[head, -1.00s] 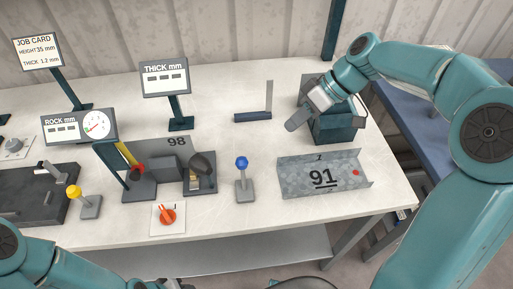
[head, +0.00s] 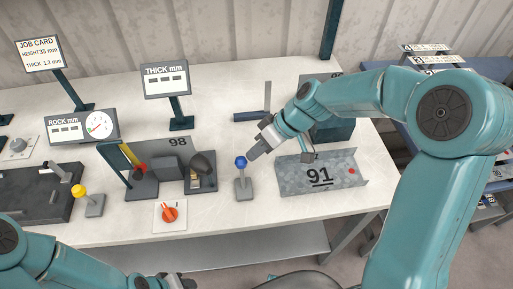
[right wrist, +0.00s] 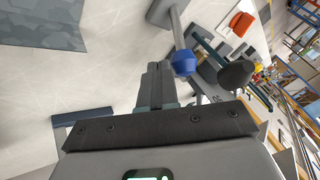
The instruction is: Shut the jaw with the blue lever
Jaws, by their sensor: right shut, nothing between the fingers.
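The blue lever (head: 241,163) stands upright on a small grey base on the bench, right of the small grey bending machine (head: 142,186) marked 98. Its blue knob also shows in the right wrist view (right wrist: 184,63), with its post running up to the base. My right gripper (head: 253,154) is shut and empty. Its fingertips are close beside the knob, on its upper right in the head view; I cannot tell whether they touch. A dark rounded part (head: 203,163) stands at the machine's right; I cannot tell how far the jaw is open.
A grey sheet tray (head: 290,180) marked 91 lies right of the lever. A yellow-knobbed lever (head: 79,191) and an orange knob (head: 169,214) are to the left. Display signs (head: 166,80) stand behind. Bare bench lies in front of the lever.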

